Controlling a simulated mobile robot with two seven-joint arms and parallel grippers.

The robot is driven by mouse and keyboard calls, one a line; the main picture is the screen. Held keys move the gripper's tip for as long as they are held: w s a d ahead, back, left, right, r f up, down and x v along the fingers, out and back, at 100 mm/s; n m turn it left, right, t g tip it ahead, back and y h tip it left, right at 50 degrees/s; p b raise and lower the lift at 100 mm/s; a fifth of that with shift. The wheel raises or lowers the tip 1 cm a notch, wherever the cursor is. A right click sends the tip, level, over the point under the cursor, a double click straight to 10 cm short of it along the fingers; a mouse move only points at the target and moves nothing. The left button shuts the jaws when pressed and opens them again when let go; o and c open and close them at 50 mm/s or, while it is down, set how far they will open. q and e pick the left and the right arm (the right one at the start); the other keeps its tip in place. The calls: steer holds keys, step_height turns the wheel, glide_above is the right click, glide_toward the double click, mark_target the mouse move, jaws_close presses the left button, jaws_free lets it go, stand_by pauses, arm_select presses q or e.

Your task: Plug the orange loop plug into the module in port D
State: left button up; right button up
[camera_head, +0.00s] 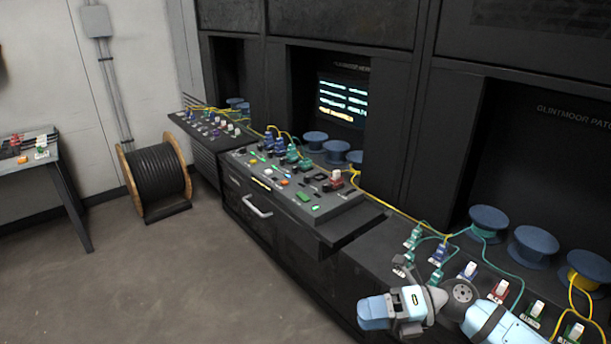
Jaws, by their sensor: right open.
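My right gripper (404,266) is at the front edge of the right bench, beside the row of modules. It is open, and I see nothing held in it; my own wrist partly hides the bench there. A small orange piece (22,160) lies on the side table at the far left, but I cannot tell whether it is the orange loop plug. The right bench's modules include green (413,237), blue (438,254) and red (499,291) ones. Their port letters are too small to read, so I cannot tell which is port D. My left gripper is not in view.
The middle console (335,212) carries buttons and coloured connectors. Blue spools (532,246) stand behind the right bench's modules, with yellow and green cables running loosely between. A black cable drum (157,180) stands on the floor. The floor at left is clear.

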steer(key=w+d+n+h+b, duration=0.1)
steer(key=w+d+h, duration=0.2)
steer(key=d+h, duration=0.2)
steer(key=w+d+n+h+b, duration=0.1)
steer(key=d+h, duration=0.4)
steer(key=d, duration=0.6)
steer(key=w+d+n+h+b, duration=0.1)
steer(key=w+d+h+b, duration=0.2)
steer(key=d, duration=0.6)
steer(key=shift+w+n+t+h, duration=0.3)
steer(key=shift+w+n+h, duration=0.1)
steer(key=shift+w+h, duration=1)
steer(key=shift+w+d+r, duration=0.15)
steer(key=shift+d+r, duration=0.1)
steer(key=shift+d, duration=0.2)
